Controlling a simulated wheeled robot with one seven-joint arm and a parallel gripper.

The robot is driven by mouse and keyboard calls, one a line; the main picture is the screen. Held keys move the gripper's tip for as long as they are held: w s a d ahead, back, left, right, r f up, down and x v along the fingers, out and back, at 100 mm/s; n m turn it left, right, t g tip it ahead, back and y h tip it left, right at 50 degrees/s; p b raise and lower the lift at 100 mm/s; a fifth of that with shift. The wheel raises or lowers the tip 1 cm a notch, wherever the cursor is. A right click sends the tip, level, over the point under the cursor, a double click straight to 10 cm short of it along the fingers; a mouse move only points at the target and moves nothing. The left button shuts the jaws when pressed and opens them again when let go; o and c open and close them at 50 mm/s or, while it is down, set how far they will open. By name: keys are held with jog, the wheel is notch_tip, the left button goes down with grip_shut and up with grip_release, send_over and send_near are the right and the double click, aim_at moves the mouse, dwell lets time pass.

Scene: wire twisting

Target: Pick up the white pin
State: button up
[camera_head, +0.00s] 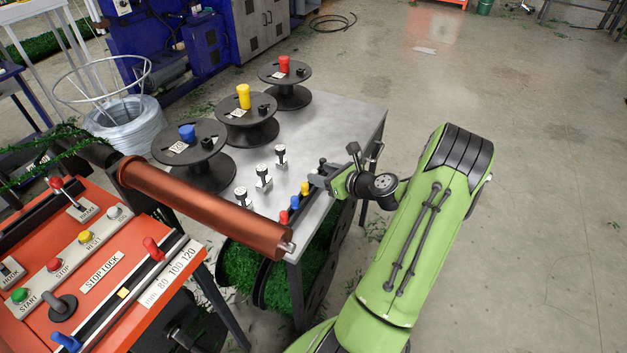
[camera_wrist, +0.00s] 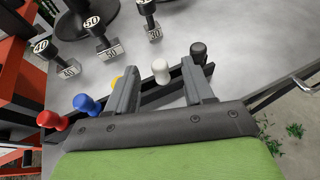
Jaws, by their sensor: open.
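The white pin (camera_wrist: 161,72) stands upright in a dark rack (camera_wrist: 153,97) at the table edge, with its rounded head between the two fingers of my gripper (camera_wrist: 160,82) in the wrist view. The fingers are open, one on each side of the pin, with a gap on both sides. In the head view my gripper (camera_head: 331,178) is at the rack near the table's right edge, and the white pin is hard to make out there.
Yellow (camera_head: 305,188), blue (camera_head: 294,202) and red (camera_head: 283,217) pins stand in line to one side; a black pin (camera_wrist: 198,52) stands just right of the right finger. Labelled black stands (camera_wrist: 103,38) and spools (camera_head: 248,120) occupy the table (camera_head: 340,110). A copper roller (camera_head: 205,205) lies left.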

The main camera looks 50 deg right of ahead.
aim_at(316, 172)
jog(key=b+x, duration=0.2)
jog(key=x, duration=0.4)
jog(key=shift+s+a+f, duration=0.1)
jog(key=shift+f, duration=0.05)
grip_shut()
